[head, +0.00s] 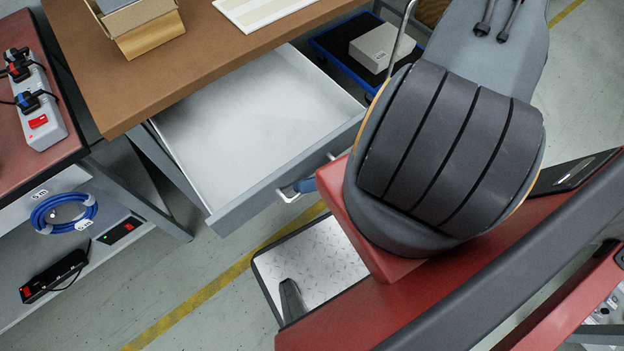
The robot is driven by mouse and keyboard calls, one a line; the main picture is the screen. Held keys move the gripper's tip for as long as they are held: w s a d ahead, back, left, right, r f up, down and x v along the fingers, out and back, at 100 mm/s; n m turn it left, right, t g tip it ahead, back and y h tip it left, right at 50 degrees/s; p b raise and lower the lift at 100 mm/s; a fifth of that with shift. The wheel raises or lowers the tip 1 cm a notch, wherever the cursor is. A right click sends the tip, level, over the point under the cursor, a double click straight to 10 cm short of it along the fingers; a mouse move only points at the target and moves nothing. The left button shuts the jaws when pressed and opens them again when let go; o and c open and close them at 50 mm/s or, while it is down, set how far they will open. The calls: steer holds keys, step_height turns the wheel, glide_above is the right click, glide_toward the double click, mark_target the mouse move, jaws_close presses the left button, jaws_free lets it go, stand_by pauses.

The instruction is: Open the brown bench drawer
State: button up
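The brown bench (190,65) fills the upper left of the head view. Its grey drawer (240,115) stands pulled well out from under the top, and its pale inside looks empty. On the drawer's front is a pale metal handle (288,194) with a blue part beside it; my arm and a red block hide what lies to the right of it. My large grey arm covers the right middle of the view. I cannot make out my gripper's fingers, so their relation to the handle is hidden.
Boxes (140,25) and a pale panel (262,8) lie on the bench. A blue-edged trolley (335,57) with a grey box (382,47) stands behind the drawer. At left, a red-topped table (15,150) holds a power strip (40,110). Floor shows below the drawer.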

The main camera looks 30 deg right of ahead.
steer(key=v, duration=0.8)
steer(key=shift+s, duration=0.15)
stand_by(0.6)
